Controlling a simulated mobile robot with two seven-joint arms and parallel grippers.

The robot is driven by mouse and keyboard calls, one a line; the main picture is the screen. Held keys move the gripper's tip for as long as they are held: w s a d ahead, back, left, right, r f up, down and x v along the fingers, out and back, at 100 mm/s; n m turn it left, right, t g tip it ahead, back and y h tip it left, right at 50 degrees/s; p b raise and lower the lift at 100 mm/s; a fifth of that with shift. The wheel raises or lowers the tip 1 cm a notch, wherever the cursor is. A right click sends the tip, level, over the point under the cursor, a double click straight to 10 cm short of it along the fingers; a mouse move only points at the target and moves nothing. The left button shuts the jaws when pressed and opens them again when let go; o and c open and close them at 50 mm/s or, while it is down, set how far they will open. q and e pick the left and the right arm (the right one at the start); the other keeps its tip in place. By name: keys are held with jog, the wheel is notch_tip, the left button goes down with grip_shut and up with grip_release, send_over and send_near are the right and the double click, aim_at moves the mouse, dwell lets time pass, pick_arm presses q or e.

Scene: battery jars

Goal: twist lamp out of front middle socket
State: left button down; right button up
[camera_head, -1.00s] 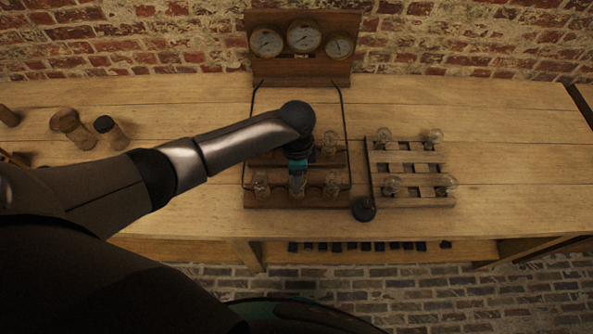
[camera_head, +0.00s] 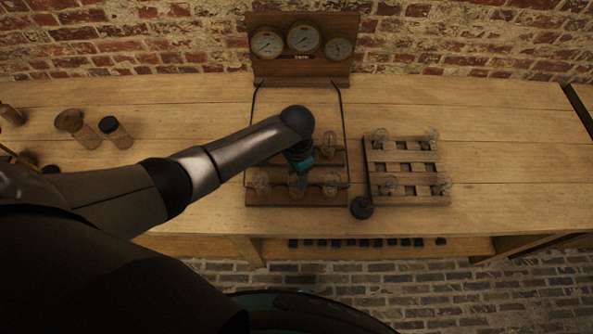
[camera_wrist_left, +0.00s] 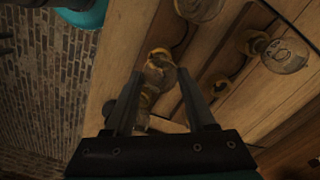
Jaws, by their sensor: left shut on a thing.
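The dark lamp board (camera_head: 280,200) stands on the bench with a front row of three glass lamps. My left gripper (camera_head: 298,174) reaches down from above, tilted, over the front middle lamp (camera_head: 297,188). In the left wrist view the two dark fingers (camera_wrist_left: 159,74) stand either side of a glass lamp with brass parts (camera_wrist_left: 158,76), and the jaws are shut on it. Whether its base is still seated in the socket cannot be told. The front left lamp (camera_head: 262,184) and front right lamp (camera_head: 331,184) stand beside it. My right gripper is not in view.
A slatted rack (camera_head: 405,170) with lamps at its corners stands to the right. A round black knob (camera_head: 361,208) sits between rack and board. A three-gauge panel (camera_head: 303,60) stands behind. Jars (camera_head: 115,132) are at the left. The bench's right end is clear.

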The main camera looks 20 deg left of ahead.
pick_arm(q)
jog(key=shift+n, duration=0.3)
jog(key=shift+r+p, duration=0.2)
jog(key=shift+p, duration=0.1)
jog(key=shift+r+p, duration=1.05)
jog(key=shift+p, duration=0.05)
notch_tip(320, 180, up, 3)
jog(key=shift+f+p, duration=0.15)
jog(key=shift+p, duration=0.95)
jog(key=shift+r, duration=1.1)
jog(key=shift+r, duration=0.1)
